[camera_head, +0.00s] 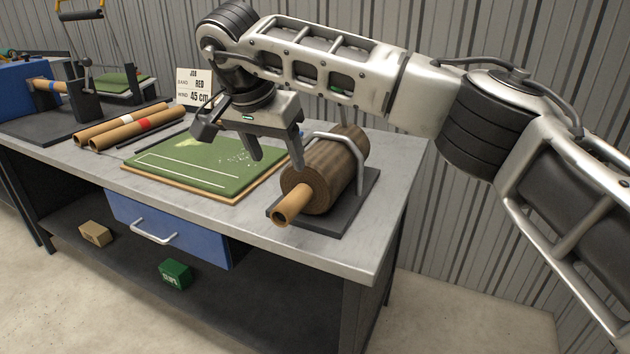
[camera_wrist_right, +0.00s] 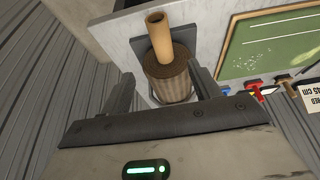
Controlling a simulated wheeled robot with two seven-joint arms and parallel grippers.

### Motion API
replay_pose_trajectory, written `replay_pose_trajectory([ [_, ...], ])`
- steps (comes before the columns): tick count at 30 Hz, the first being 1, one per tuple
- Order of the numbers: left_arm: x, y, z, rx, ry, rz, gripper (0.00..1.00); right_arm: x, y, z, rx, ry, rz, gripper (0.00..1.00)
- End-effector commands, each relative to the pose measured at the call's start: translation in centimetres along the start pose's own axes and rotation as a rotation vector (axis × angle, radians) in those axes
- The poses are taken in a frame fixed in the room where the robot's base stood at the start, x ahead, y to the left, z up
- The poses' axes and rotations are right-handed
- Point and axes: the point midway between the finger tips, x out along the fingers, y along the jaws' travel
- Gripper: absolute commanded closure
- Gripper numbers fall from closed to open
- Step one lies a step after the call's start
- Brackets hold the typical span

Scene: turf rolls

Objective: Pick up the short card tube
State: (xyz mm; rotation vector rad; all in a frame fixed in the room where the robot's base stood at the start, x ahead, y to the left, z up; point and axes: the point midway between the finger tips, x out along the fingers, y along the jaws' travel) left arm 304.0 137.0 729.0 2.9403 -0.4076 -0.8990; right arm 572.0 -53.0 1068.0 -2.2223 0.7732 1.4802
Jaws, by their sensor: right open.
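Two brown card tubes lie side by side on the left of the bench in the head view: a red-banded tube (camera_head: 163,121) in front and a white-banded tube (camera_head: 110,127) behind. Their lengths look similar, and I cannot tell which one is the short tube. Another card tube (camera_head: 292,206) sticks out of the brown roll (camera_head: 325,172) on the right; it also shows in the wrist view (camera_wrist_right: 158,32). My right gripper (camera_head: 275,160) is open and empty, above the bench between the green turf and the roll. My left gripper is not in view.
The roll rests on a dark stand (camera_head: 340,222) with a metal hoop. A green turf sheet (camera_head: 200,165) lies on a board mid-bench. A card (camera_head: 194,86) reads "RED" and "45 cm". A blue machine (camera_head: 22,92) holds a blue-banded tube. The front right bench top is clear.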

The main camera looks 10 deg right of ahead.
Motion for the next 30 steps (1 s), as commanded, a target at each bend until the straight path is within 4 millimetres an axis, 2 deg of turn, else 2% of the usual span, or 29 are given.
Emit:
replay_pose_trajectory([
  [3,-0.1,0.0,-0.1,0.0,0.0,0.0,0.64,2.9,0.0,0.1,0.0,-0.005,0.003,0.38],
  [9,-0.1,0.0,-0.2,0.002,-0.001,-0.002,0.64,6.5,0.0,0.1,0.002,-0.005,0.0,0.38],
  [17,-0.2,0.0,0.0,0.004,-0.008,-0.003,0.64,8.4,-0.1,0.1,0.001,-0.005,-0.001,0.38],
  [25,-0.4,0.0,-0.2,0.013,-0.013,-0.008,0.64,12.3,-0.4,0.1,0.0,-0.006,-0.002,0.38],
  [30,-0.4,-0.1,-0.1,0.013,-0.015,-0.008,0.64,13.1,-0.4,0.1,0.0,-0.003,-0.003,0.38],
])
